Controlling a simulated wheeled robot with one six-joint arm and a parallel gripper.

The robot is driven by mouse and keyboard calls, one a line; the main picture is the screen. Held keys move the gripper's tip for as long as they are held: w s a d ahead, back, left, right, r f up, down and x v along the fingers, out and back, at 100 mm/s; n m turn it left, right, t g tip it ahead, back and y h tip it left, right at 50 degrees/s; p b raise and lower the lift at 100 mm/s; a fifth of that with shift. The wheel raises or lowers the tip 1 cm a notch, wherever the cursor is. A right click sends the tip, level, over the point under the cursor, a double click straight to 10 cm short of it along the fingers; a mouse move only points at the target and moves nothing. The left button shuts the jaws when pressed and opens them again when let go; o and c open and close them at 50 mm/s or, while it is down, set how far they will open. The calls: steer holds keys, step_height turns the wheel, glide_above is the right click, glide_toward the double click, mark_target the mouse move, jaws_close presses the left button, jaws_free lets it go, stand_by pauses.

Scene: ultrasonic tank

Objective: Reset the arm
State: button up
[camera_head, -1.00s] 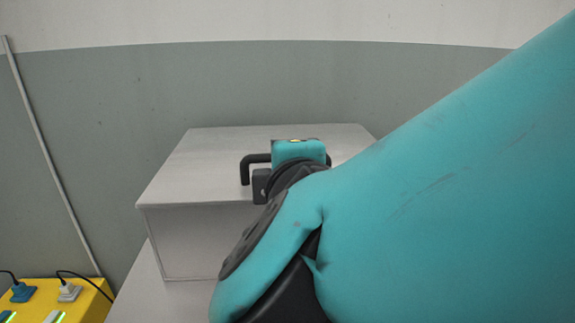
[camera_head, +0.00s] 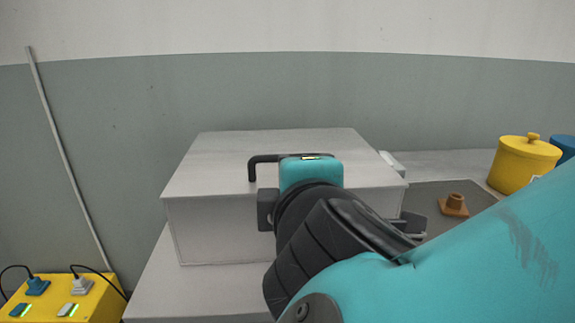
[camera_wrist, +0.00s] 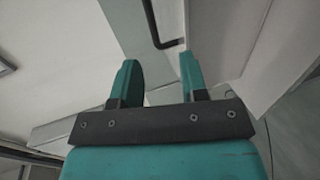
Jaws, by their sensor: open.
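My teal arm (camera_head: 480,265) reaches from the lower right of the head view to the white box-shaped tank (camera_head: 215,225). A black bar handle (camera_head: 262,160) shows at the top of the tank, partly hidden behind my wrist. In the wrist view, my gripper (camera_wrist: 158,66) has its two teal fingers apart with nothing between them. The dark bent handle (camera_wrist: 153,25) is ahead of the fingers, apart from them in the picture. The fingertips are hidden in the head view.
A yellow power box (camera_head: 65,300) with plugs and cables is at the lower left. At the right are a grey mat (camera_head: 425,195), a brown part (camera_head: 454,206), a yellow lidded pot (camera_head: 524,165) and a blue container (camera_head: 565,147). A thin pole (camera_head: 65,155) leans on the wall.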

steer(key=s+d+f+m+g, duration=0.1)
steer(key=d+f+m+g, duration=0.8)
steer(key=d, duration=0.3)
steer(key=s+d+r+m+g+y, duration=0.25)
steer(key=s+g, duration=0.35)
steer(key=s, duration=0.4)
step_height(320, 180, up, 14)
steer(key=a+p, duration=0.1)
steer(key=p, duration=1.4)
steer(key=shift+r, duration=0.15)
steer(key=shift+s+y, duration=0.1)
steer(key=shift+y, duration=0.15)
